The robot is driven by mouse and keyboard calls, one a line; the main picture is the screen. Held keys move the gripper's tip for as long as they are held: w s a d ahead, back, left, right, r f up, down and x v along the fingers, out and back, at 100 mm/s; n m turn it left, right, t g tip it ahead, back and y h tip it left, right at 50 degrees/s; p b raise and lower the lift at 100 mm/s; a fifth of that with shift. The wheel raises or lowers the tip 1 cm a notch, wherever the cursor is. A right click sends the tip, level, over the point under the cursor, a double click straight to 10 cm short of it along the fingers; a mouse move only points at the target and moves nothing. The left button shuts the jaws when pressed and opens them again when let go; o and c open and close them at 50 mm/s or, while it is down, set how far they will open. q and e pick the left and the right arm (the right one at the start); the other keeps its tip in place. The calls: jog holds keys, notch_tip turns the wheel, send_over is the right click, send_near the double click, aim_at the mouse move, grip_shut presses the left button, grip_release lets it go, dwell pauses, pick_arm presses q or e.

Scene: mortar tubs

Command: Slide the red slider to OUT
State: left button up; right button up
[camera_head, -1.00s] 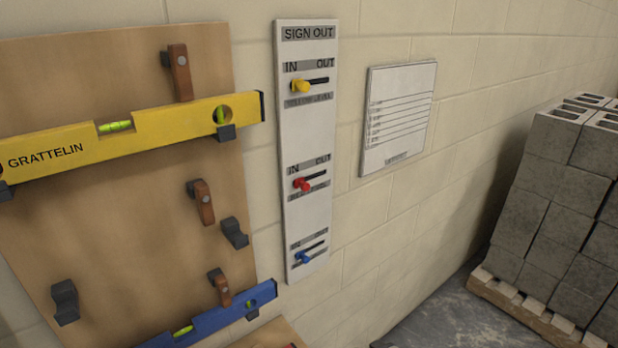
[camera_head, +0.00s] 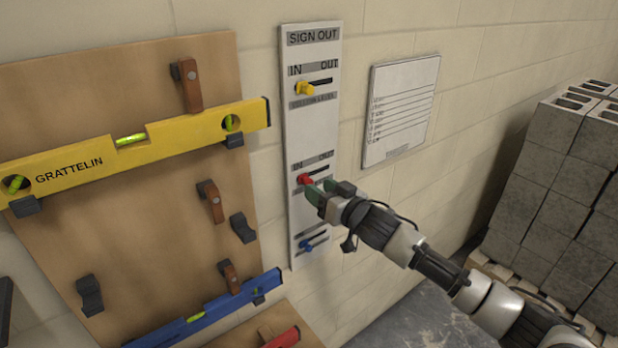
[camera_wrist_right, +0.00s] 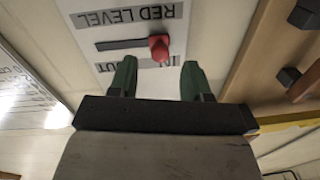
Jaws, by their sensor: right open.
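The red slider (camera_head: 305,180) is the middle one on the white SIGN OUT board (camera_head: 312,120). Its knob sits at the IN end, the left end of its slot in the head view. The right wrist view shows the board upside down, with the red slider (camera_wrist_right: 159,46) at the IN end and the empty slot running left towards OUT. My right gripper (camera_head: 325,190) is close in front of the board, just right of the knob in the head view. Its green fingers (camera_wrist_right: 156,78) are open, with the knob ahead between their tips and nothing held. My left gripper does not show.
A yellow slider (camera_head: 305,88) sits above and a blue slider (camera_head: 306,245) below, both at IN. A tool board (camera_head: 150,230) with yellow and blue levels hangs at left. A paper sheet (camera_head: 400,110) is on the wall at right. Grey blocks (camera_head: 560,180) are stacked further right.

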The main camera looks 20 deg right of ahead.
aim_at(309, 179)
jog(key=shift+p+x, duration=0.35)
jog(key=shift+x, duration=2)
grip_shut()
